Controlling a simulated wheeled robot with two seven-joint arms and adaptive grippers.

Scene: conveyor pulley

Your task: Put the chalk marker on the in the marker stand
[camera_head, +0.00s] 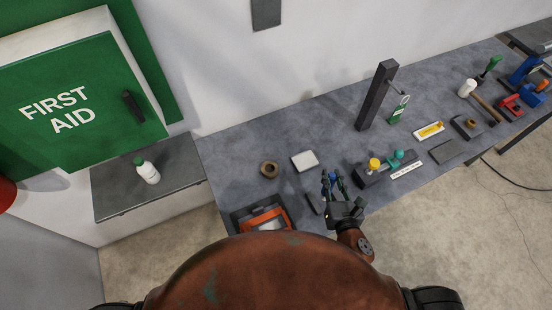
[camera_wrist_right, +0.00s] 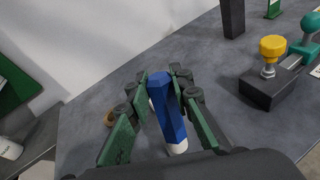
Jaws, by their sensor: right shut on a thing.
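The chalk marker (camera_wrist_right: 168,105) is a blue faceted stick with a white lower end. It stands roughly upright between the green-padded fingers of my right gripper (camera_wrist_right: 168,90), which is shut on it. In the head view only a small blue part of the marker (camera_head: 334,177) shows between the fingers of my right gripper (camera_head: 333,180), over the front of the grey bench. A small dark block (camera_head: 314,203) sits just left of that gripper. I cannot tell for certain whether it is the marker stand. My left gripper is not in view.
A tall dark post (camera_head: 376,96) rises behind. Tools crowd the bench's right end.

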